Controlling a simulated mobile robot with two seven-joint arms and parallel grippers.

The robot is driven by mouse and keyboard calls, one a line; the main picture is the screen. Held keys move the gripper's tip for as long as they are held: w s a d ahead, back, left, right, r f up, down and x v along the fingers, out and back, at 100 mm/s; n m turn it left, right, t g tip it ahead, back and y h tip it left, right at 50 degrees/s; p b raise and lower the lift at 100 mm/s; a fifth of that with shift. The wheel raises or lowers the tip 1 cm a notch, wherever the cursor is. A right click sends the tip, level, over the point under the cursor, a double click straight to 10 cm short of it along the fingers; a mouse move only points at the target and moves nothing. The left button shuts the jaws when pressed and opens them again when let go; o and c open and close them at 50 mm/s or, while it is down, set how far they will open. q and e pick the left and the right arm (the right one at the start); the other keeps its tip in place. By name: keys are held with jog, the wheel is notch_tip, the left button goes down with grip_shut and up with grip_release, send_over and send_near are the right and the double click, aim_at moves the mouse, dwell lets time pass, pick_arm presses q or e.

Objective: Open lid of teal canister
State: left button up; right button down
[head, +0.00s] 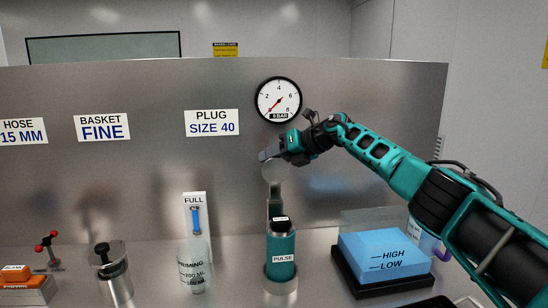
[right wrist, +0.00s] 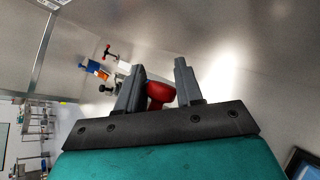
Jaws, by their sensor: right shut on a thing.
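The teal canister (head: 281,246), labelled PULSE, stands upright in a round metal holder on the bench, with a dark cap-like part (head: 281,221) on its top. A narrow upright piece rises behind it, with a pale round disc (head: 275,173) above. My right gripper (head: 270,153) is above the canister, beside the disc, in front of the steel panel. My left gripper is not in view.
A pressure gauge (head: 278,100) is on the steel panel behind the gripper. A blue block (head: 384,255) in a black tray is to the right. A clear vessel (head: 194,265), a metal cylinder (head: 114,275) and orange boxes (head: 22,285) are to the left.

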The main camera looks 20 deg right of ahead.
jog(key=shift+s+f, duration=0.1)
jog(key=shift+f, duration=0.6)
jog(key=c, duration=1.1)
grip_release()
jog(key=shift+o, duration=1.4)
jog(key=shift+w, duration=0.2)
jog(key=shift+f, duration=0.1)
jog(key=s+d+r, duration=0.4)
jog(key=d+r, duration=0.5)
jog(key=r, duration=0.1)
jog(key=shift+s+d+r, duration=0.3)
jog(key=shift+r, duration=0.05)
